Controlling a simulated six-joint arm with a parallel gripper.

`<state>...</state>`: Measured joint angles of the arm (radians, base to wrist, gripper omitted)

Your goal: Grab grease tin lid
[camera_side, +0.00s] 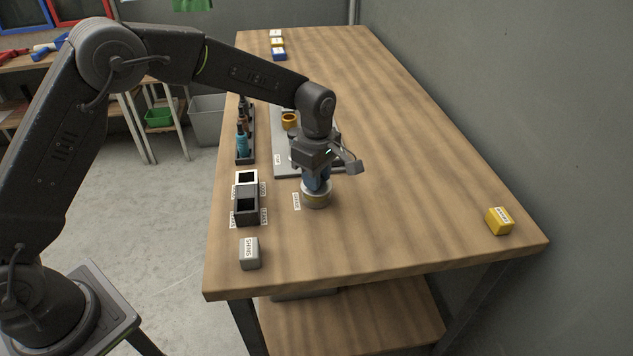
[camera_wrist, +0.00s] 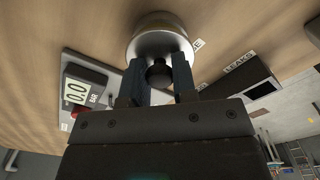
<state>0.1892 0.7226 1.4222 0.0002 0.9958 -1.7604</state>
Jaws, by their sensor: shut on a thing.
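The grease tin (camera_side: 316,198) stands upright on the wooden table, next to a small white label (camera_side: 296,201). In the wrist view its round pale metal lid (camera_wrist: 160,42) has a dark knob (camera_wrist: 159,74) in the middle. My gripper (camera_side: 317,182) is directly above the tin, pointing down. In the wrist view its two blue fingers (camera_wrist: 159,75) are shut on the knob of the lid, one on each side. The side view does not show whether the lid is apart from the tin.
A grey board (camera_side: 285,166) with a brass-coloured ring (camera_side: 289,120) lies behind my gripper. A black and white bin pair (camera_side: 246,209), a bottle rack (camera_side: 245,135) and a grey block (camera_side: 249,253) stand left. A yellow block (camera_side: 499,221) is at right. The table between is clear.

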